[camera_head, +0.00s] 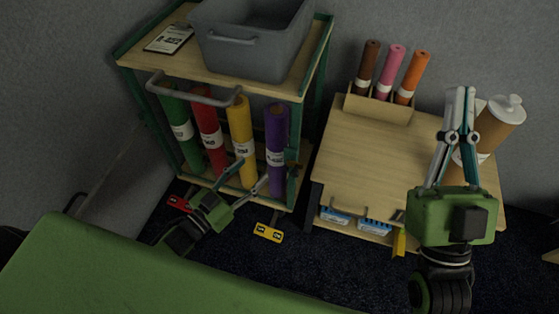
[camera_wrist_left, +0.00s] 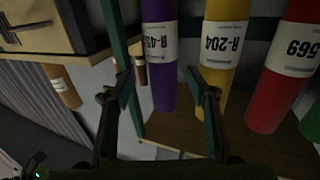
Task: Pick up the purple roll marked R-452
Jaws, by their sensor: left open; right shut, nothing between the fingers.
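The purple roll (camera_head: 277,135) stands upright at the right end of a row of rolls in the cart's lower level. It also shows in the left wrist view (camera_wrist_left: 160,85), with a white label that reads about R-452, partly cut off. My left gripper (camera_head: 253,172) is open in front of the purple roll and the yellow roll (camera_head: 241,125). In the left wrist view, the purple roll's end appears between the fingers of my left gripper (camera_wrist_left: 160,85); I cannot tell whether they touch it. My right gripper (camera_head: 460,100) is shut and empty, above the wooden cabinet.
A red roll (camera_head: 209,135) and a green roll (camera_head: 180,125) stand left of the yellow one. A grey bin (camera_head: 250,45) sits on the cart top. Small rolls stand in a holder (camera_head: 378,108) on the wooden cabinet (camera_head: 365,150). A white-lidded canister (camera_head: 497,125) is beside my right gripper.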

